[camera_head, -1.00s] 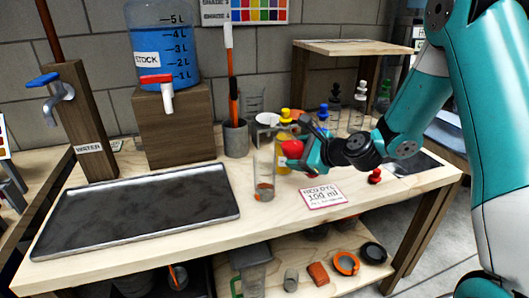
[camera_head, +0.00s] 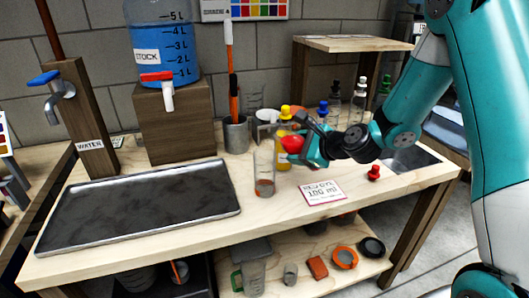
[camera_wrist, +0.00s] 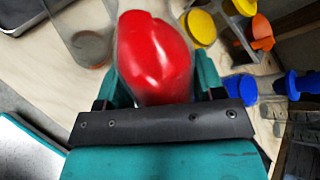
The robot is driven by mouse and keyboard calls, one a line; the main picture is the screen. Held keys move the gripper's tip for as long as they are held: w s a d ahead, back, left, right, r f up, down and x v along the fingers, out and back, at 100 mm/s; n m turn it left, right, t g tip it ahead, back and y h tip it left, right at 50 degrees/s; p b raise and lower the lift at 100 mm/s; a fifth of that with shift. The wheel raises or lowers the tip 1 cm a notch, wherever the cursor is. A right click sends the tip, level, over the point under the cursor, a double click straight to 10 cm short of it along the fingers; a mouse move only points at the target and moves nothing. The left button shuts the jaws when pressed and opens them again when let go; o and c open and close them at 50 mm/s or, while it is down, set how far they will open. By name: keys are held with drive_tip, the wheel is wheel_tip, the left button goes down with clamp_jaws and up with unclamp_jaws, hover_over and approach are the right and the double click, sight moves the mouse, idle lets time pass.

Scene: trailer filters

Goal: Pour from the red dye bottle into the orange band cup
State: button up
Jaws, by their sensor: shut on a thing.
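My gripper (camera_head: 312,147) is shut on the red dye bottle (camera_head: 291,145) and holds it above the bench, tilted toward the left. In the wrist view the red bottle (camera_wrist: 153,55) fills the space between the jaws. A clear, tall cup (camera_head: 264,170) stands upright on the bench just left of the bottle, with an orange-red patch near its base. I cannot tell whether that patch is a band or liquid. The cup also shows at the upper left of the wrist view (camera_wrist: 88,42). No stream between bottle and cup can be made out.
A red stopper (camera_head: 373,173) and a "RED DYE 100 ml" card (camera_head: 322,192) lie on the bench. A yellow-capped bottle (camera_head: 284,155) stands close behind the red one; a blue-capped bottle (camera_head: 322,112) is farther back. A dark tray (camera_head: 140,210) fills the left side.

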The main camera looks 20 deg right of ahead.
drive_tip(key=shift+d+n+h+p, duration=0.3)
drive_tip(key=shift+n+h, duration=0.1)
drive_tip(key=shift+h, duration=0.2)
idle(1.1)
drive_tip(key=shift+d+r+n+g+h+p, duration=0.25)
drive_tip(key=shift+r+n+h+p, duration=0.3)
drive_tip(key=shift+p, duration=0.55)
idle(0.8)
drive_tip(key=shift+n+h+p, duration=0.35)
drive_tip(key=shift+h+p, duration=0.05)
drive_tip(key=shift+h, duration=0.25)
idle(1.1)
drive_tip(key=shift+a+r+n+g+h+p, duration=0.2)
drive_tip(key=shift+r+h+p, duration=0.15)
drive_tip(key=shift+p, duration=0.35)
drive_tip(key=shift+a+r+n+g+h+p, duration=0.1)
drive_tip(key=shift+r+n+h+p, duration=0.15)
drive_tip(key=shift+p, duration=0.45)
idle(1.2)
